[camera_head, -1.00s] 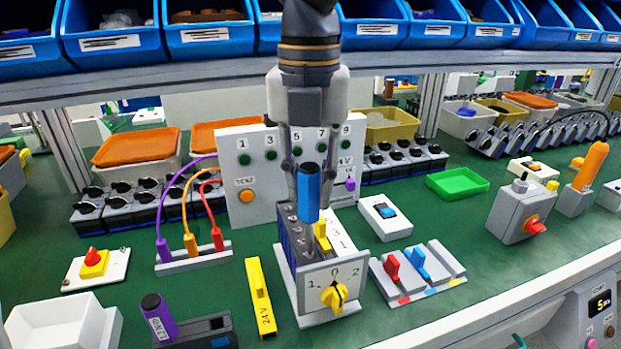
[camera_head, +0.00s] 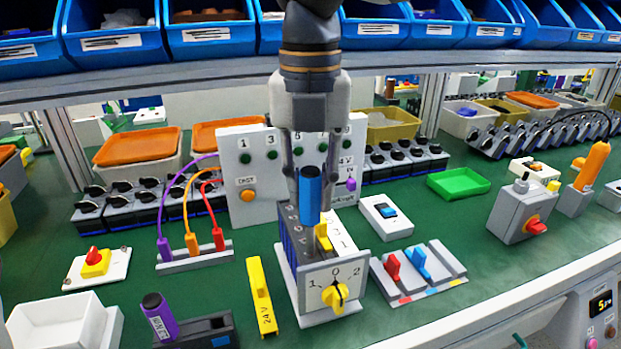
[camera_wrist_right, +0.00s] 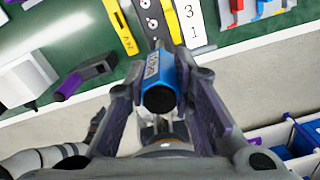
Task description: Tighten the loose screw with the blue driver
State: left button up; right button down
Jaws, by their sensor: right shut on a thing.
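The blue driver (camera_head: 310,196) is upright in my right gripper (camera_head: 309,172), whose fingers are shut on its handle. It hangs over the top of the grey rotary switch block (camera_head: 335,274). In the right wrist view the driver (camera_wrist_right: 159,85) is seen end-on between the fingers (camera_wrist_right: 160,92). The driver's tip is hidden, so I cannot tell whether it touches a screw. Several terminal screws (camera_wrist_right: 152,23) show in a row on the block, and I cannot pick out the loose one. My left gripper is not in view.
The grey test panel (camera_head: 249,172) stands behind. Green mat is free at the front right.

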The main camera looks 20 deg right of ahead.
jog(key=shift+f, duration=0.15)
jog(key=m, duration=0.8)
jog(key=shift+d, duration=0.1)
